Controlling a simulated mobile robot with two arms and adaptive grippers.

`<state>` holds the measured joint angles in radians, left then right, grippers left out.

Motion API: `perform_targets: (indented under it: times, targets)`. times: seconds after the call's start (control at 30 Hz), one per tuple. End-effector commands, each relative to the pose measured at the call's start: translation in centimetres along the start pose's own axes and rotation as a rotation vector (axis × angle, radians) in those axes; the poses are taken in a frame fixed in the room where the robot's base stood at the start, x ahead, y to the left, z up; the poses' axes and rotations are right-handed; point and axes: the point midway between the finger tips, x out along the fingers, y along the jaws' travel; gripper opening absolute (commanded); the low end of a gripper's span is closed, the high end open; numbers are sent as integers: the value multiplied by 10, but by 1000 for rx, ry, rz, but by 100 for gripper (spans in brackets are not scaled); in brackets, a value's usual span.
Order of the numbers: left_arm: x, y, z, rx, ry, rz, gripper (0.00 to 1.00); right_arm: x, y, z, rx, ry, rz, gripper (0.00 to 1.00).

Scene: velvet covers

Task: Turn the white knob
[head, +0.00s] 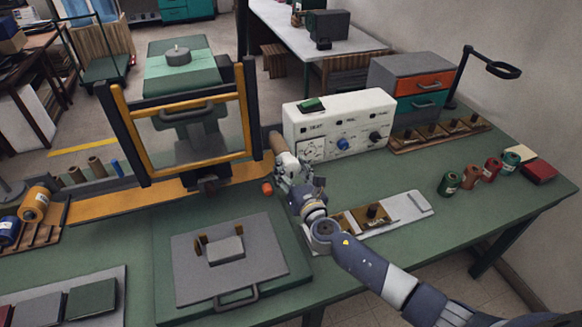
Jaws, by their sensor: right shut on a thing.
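A white control box (360,118) stands on the green bench, with a blue knob (343,144) and a dark knob (375,136) on its front. Printed dial marks (314,152) show at the left of this front. My right gripper (296,163) is at that left end, its arm coming from the lower right. It is shut, and appears to be on the white knob. The knob itself is mostly hidden by the gripper, so its angle cannot be read. My left gripper is not in view.
A yellow-framed press (186,105) stands left of my gripper. A grey plate with a handle (237,300) lies in front. A pale tray (410,208) lies beneath my right forearm. Several spools (471,177) stand at right.

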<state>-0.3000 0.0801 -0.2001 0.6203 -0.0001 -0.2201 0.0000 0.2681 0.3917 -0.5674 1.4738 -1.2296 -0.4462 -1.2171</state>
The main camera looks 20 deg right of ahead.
Motion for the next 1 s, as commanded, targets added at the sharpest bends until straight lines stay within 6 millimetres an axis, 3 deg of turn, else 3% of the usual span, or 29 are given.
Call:
perform_targets:
  times: [0.47,0.5,0.57,1.0]
  targets:
    - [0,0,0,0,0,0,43,0,0,-2,-16,3,0,24]
    - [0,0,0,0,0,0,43,0,0,-2,-15,3,0,53]
    - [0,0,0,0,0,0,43,0,0,-2,-15,3,0,66]
    - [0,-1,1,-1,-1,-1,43,-4,0,-1,-15,2,0,69]
